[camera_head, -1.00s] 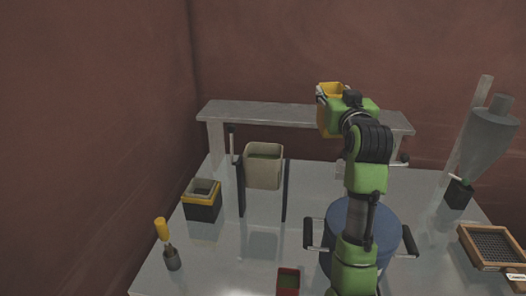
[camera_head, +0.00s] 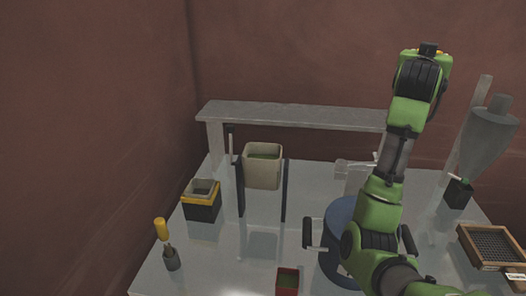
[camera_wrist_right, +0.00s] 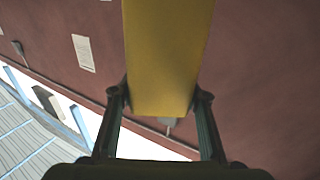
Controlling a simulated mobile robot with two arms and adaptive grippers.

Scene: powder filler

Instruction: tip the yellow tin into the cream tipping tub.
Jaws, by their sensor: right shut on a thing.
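The yellow tin (camera_wrist_right: 168,60) fills the upper middle of the right wrist view, between the two fingers of my right gripper (camera_wrist_right: 160,98), which is shut on it. In the head view only slivers of yellow show by the arm's top end, so most of the tin is hidden there, and its mouth is not visible. The cream tipping tub (camera_head: 262,173) hangs upright between two dark posts, with something green inside. My right gripper is high up, well to the right of the tub and apart from it. My left gripper is not in view.
A grey shelf (camera_head: 290,115) runs behind the tub. A blue drum (camera_head: 338,215) stands partly behind my right arm. A black-and-yellow box (camera_head: 202,208), a yellow-handled tool (camera_head: 161,230) and a red box (camera_head: 288,282) stand nearby. A grey funnel (camera_head: 487,140) and wooden sieve (camera_head: 490,245) are right.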

